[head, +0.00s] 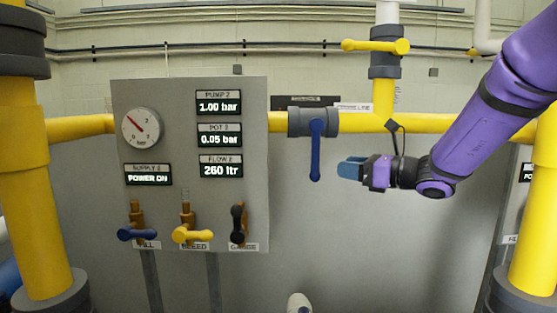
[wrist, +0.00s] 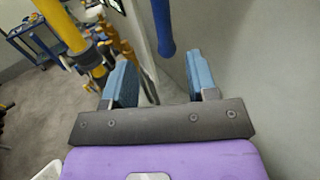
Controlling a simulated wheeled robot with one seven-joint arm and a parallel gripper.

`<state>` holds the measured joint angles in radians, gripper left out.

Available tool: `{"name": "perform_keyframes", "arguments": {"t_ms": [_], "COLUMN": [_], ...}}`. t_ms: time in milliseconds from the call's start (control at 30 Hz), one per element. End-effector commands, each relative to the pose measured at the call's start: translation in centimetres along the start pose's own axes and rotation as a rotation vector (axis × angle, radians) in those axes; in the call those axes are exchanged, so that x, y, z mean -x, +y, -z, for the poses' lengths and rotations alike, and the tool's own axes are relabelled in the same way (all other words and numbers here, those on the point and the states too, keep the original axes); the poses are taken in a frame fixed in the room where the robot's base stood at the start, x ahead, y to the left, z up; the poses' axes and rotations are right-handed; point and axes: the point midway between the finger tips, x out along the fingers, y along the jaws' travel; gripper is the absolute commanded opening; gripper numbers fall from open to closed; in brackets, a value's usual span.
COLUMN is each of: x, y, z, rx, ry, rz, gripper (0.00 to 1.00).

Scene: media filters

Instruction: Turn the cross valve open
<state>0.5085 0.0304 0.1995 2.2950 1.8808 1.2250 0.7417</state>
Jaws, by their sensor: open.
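A blue lever (head: 316,150) hangs straight down from a grey valve body (head: 302,122) on the yellow horizontal pipe, below a partly legible label ending in "LINE". In the wrist view, the lower end of a blue handle (wrist: 163,28) shows at the top, beyond the fingers and roughly between them. My gripper (head: 350,169), with blue fingers, is just right of the lever in the head view, near its lower end. In the wrist view its two fingers (wrist: 160,78) stand wide apart with nothing between them. The lever is not gripped.
A grey panel (head: 258,95) with a gauge and displays stands to the left. Below are small blue (head: 138,234), yellow (head: 193,235) and black (head: 238,224) handles. A yellow lever (head: 375,46) lies across the vertical pipe above. The wall below the pipe is largely clear.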

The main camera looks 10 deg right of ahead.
Motion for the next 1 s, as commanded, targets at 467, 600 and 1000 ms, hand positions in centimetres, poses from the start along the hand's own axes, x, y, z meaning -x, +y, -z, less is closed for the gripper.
{"name": "perform_keyframes", "arguments": {"t_ms": [467,600,1000], "x": [-5.5,-7.8,-10.8], "y": [-0.7,-0.7,-0.8], "z": [-0.1,-0.1,-0.2], "rx": [-0.026,-0.025,-0.024], "ry": [-0.019,-0.018,-0.017], "rz": [0.014,0.015,0.017], "gripper": [0.53,0.53,0.53]}}
